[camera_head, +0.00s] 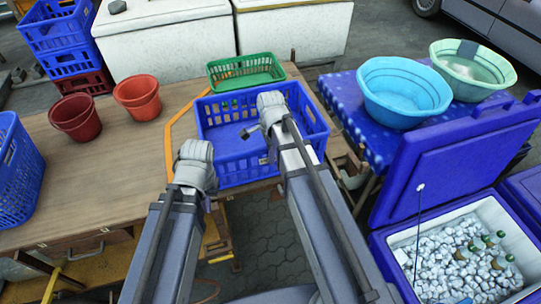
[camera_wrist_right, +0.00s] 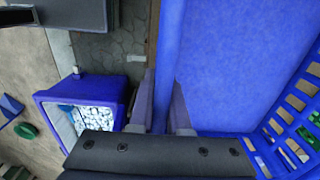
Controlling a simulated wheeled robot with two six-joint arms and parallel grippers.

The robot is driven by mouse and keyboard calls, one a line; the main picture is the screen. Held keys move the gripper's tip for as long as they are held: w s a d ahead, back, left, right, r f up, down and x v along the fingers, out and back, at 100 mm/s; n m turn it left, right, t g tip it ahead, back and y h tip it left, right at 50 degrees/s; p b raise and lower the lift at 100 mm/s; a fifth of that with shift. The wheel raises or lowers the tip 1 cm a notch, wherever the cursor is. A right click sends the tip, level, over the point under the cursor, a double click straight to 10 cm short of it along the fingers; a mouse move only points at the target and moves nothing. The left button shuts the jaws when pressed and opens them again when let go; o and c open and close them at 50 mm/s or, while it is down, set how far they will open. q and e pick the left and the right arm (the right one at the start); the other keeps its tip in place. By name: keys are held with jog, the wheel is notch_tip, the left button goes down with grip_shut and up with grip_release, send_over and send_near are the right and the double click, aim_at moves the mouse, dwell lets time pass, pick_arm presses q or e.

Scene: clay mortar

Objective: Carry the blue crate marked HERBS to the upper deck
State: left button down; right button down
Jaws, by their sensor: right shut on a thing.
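A blue crate (camera_head: 238,172) with slotted sides stands at the front right of the wooden table top. Its inside looks empty, and a small pale label on its front wall is too small to read. My right gripper (camera_wrist_right: 164,98) is shut on the crate's wall, with a finger on each side in the right wrist view. In the head view my right wrist covers part of the crate. My left gripper (camera_head: 196,168) is at the crate's left front corner, and its fingers are hidden. I cannot tell which surface is the upper deck.
A green crate (camera_head: 247,73) sits just behind. Two red buckets (camera_head: 137,98) and another blue crate (camera_head: 18,178) are on the table's left. An open cooler of ice (camera_head: 470,250) is at right, below a cloth-covered table (camera_head: 350,115) with two basins (camera_head: 405,90).

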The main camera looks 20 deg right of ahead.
jog(key=c, duration=0.9)
grip_release()
notch_tip(320, 180, up, 12)
jog(key=p, duration=1.2)
jog(key=shift+r, duration=0.1)
jog(key=shift+s+a+n+h, duration=0.2)
jog(key=shift+s+a+n, duration=1.75)
jog(key=shift+n, duration=1.6)
jog(key=shift+s+a+n+h, duration=0.2)
jog(key=shift+s+a+n, duration=1.75)
jog(key=shift+n, duration=1.65)
jog(key=shift+s+a+n+h, duration=0.2)
jog(key=shift+s+a+n, duration=1.15)
jog(key=shift+s+n, duration=1.7)
jog(key=shift+w+n, duration=0.5)
